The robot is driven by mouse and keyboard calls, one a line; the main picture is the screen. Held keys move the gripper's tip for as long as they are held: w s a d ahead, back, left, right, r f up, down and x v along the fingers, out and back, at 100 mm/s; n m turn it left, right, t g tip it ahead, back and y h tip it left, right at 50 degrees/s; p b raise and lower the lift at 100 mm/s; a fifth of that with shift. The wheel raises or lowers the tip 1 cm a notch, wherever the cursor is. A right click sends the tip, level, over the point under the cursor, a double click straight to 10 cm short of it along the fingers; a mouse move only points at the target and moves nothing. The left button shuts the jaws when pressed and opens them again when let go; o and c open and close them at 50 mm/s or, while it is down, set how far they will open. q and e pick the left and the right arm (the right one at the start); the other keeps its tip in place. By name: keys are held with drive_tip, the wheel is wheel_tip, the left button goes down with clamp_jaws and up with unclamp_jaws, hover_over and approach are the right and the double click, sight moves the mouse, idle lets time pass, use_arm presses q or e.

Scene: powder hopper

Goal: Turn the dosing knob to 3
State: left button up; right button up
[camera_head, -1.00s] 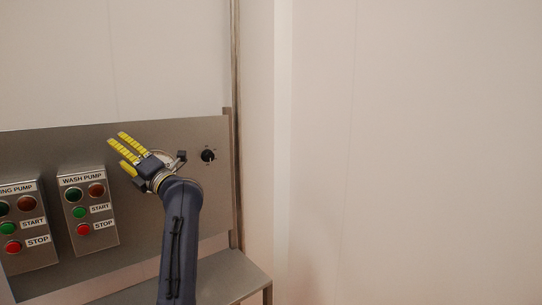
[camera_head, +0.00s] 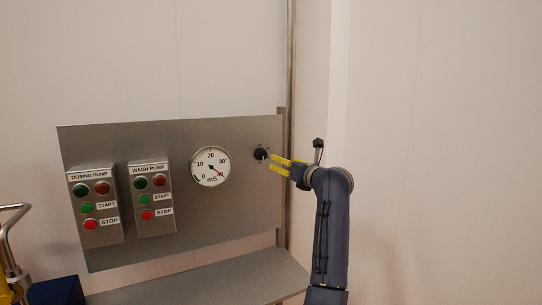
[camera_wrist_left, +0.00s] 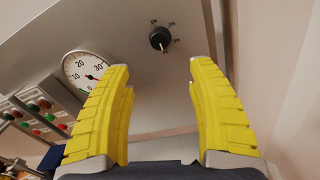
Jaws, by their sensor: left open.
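The black dosing knob (camera_head: 261,154) sits at the right end of the steel panel (camera_head: 225,137). In the left wrist view the knob (camera_wrist_left: 160,39) shows a pale pointer line and small marks around it, too small to read. My left gripper (camera_head: 272,164) has yellow fingers and is just right of the knob in the head view. In the left wrist view the gripper (camera_wrist_left: 162,75) is open, with the knob beyond the fingertips and between their lines. Nothing is between the fingers. My right gripper is in neither view.
A round mS gauge (camera_head: 210,167) is left of the knob. The wash pump box (camera_head: 152,198) and dosing pump box (camera_head: 95,207) are farther left. A steel ledge (camera_head: 220,275) runs below the panel. A vertical pole (camera_head: 291,70) stands at its right edge.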

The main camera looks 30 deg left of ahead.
sight(263, 154)
use_arm(q)
drive_tip(key=x, duration=1.5)
drive_tip(key=shift+w+a, duration=0.25)
drive_tip(key=shift+a, duration=0.05)
clamp_jaws()
